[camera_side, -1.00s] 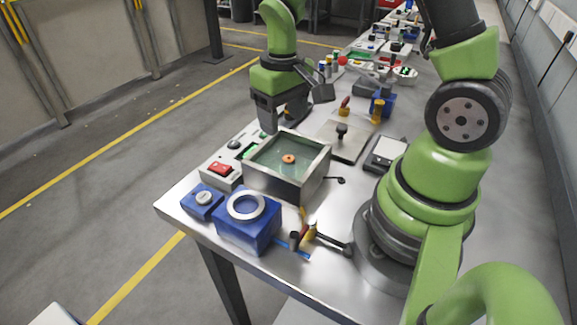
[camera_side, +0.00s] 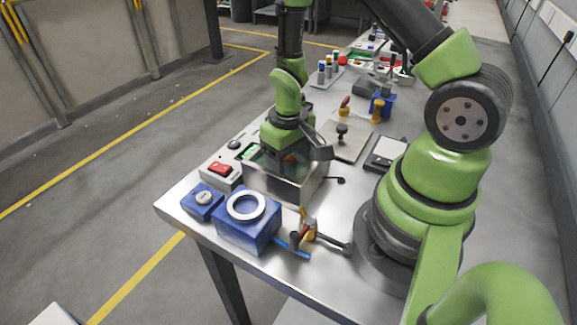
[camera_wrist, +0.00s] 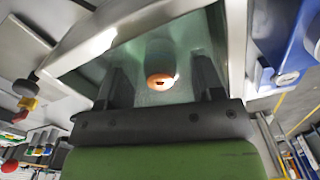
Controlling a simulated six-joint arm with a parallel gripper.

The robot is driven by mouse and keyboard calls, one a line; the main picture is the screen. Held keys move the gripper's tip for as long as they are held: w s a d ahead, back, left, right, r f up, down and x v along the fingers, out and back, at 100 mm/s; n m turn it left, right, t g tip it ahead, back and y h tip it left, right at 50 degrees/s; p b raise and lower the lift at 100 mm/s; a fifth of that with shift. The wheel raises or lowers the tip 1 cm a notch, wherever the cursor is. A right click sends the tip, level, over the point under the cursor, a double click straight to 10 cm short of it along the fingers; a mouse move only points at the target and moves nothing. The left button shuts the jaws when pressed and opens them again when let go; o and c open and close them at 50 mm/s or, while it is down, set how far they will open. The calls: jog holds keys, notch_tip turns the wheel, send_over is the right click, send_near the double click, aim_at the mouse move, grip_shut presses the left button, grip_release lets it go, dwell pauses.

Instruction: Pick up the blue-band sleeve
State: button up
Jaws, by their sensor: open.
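My gripper (camera_side: 288,163) is low over the open metal tank (camera_side: 272,186), and its fingertips are hidden behind the tank wall in the side view. In the wrist view the two dark fingers (camera_wrist: 161,78) are apart and point into the tank. An upright pale piece with an orange ring-like top (camera_wrist: 161,80) stands between them, with a gap on each side. Small cylinders stand on a rack (camera_side: 320,82) farther back, and one has a blue top (camera_side: 321,65); I cannot tell which piece is the blue-band sleeve.
A blue box with a white ring (camera_side: 246,206) and a small blue button box (camera_side: 203,201) are near the front corner. A red-switch panel (camera_side: 221,170) is left of the tank. A plate with a black knob (camera_side: 342,132) lies behind it. Small tools (camera_side: 303,232) lie in front.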

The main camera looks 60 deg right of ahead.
jog(key=c, duration=1)
jog(key=shift+c, duration=0.2)
jog(key=shift+r, duration=0.1)
